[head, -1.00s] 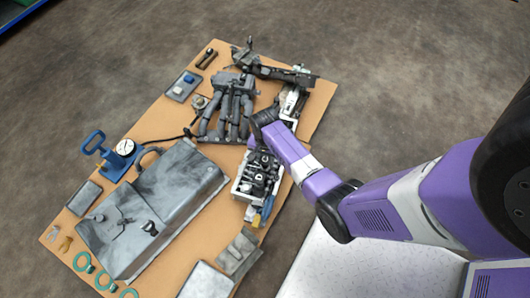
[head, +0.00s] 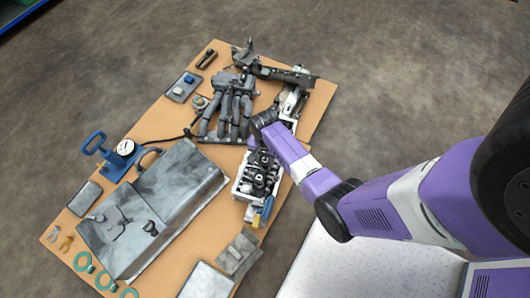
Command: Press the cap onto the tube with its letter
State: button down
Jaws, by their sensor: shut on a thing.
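The dark end of my arm, with my gripper (head: 263,121), is over the right part of the board, between the grey manifold and the lettered block. It is seen from behind; the fingertips and the cap held in them are hidden by the wrist. Below it stands a pale block (head: 241,187) with several black upright pieces (head: 262,172) on top. Small pale letters show on them; a D and a C seem readable, the others are too small. I cannot tell which piece matches the held cap, or whether the cap touches anything.
A grey manifold (head: 233,106) with several thick pipes lies left of my gripper. A large grey tank (head: 165,200), a blue hand pump with gauge (head: 122,158) and a small tray (head: 183,88) with blue and white pieces share the brown board (head: 157,120).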

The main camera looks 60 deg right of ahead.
jog(key=c, duration=0.8)
grip_release()
jog(key=shift+o, duration=0.2)
notch_tip(320, 180, up, 8)
jog(key=p, duration=0.3)
jog(key=shift+f, duration=0.1)
